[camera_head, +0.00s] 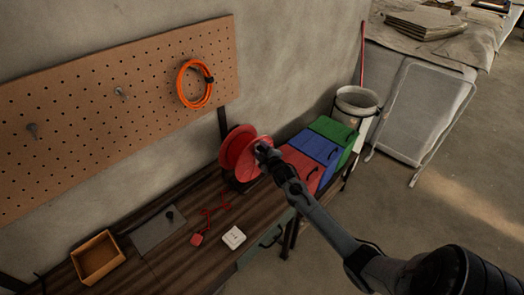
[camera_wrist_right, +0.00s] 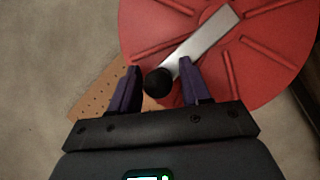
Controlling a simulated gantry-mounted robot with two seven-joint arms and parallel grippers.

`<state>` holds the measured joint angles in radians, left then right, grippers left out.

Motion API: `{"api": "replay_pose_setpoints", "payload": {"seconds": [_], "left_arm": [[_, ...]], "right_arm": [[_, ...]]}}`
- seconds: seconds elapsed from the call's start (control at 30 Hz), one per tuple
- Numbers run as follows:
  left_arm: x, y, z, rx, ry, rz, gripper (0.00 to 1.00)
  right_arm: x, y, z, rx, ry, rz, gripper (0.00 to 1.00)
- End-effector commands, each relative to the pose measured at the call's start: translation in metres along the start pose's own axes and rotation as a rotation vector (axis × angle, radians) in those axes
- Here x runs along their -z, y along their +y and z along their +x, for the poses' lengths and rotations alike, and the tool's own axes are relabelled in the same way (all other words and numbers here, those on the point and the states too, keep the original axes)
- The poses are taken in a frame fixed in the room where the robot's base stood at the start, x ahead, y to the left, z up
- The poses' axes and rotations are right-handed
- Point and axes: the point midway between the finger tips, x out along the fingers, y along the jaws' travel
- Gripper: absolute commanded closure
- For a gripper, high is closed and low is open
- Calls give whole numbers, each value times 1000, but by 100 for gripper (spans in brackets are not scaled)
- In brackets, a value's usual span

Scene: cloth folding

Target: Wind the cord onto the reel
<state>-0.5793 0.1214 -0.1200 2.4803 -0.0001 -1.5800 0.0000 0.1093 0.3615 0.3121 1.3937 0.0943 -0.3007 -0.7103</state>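A red reel (camera_head: 238,150) stands upright at the back of the workbench. In the right wrist view the reel's red face (camera_wrist_right: 265,60) fills the upper right, with a silver crank arm (camera_wrist_right: 208,38) ending in a black knob (camera_wrist_right: 158,82). My right gripper (camera_head: 264,151) is at the crank side of the reel. Its purple fingers (camera_wrist_right: 160,85) are apart, one on each side of the knob, with small gaps; I see no clear contact. A thin red cord (camera_head: 208,217) lies on the bench with a red block (camera_head: 196,239) at its end. My left gripper is out of view.
An orange cord coil (camera_head: 195,84) hangs on the pegboard (camera_head: 130,95). A white box (camera_head: 233,237), grey plate (camera_head: 158,230) and wooden tray (camera_head: 98,258) lie on the bench.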

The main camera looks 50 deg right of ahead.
Motion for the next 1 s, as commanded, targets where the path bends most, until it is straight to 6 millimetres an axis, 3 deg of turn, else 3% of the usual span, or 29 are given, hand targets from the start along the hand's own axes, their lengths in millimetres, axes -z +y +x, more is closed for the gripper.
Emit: {"api": "replay_pose_setpoints", "payload": {"seconds": [0.03, 0.3, 0.67, 1.0], "left_arm": [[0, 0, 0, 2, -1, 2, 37], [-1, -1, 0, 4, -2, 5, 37], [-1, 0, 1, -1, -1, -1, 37], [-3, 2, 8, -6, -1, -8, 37]], "right_arm": [[0, 0, 0, 0, 0, 0, 62], [0, 0, 0, 0, 0, 0, 100], [1, -2, -1, -8, 0, -20, 100], [11, -14, -6, -85, 7, -185, 100]]}}
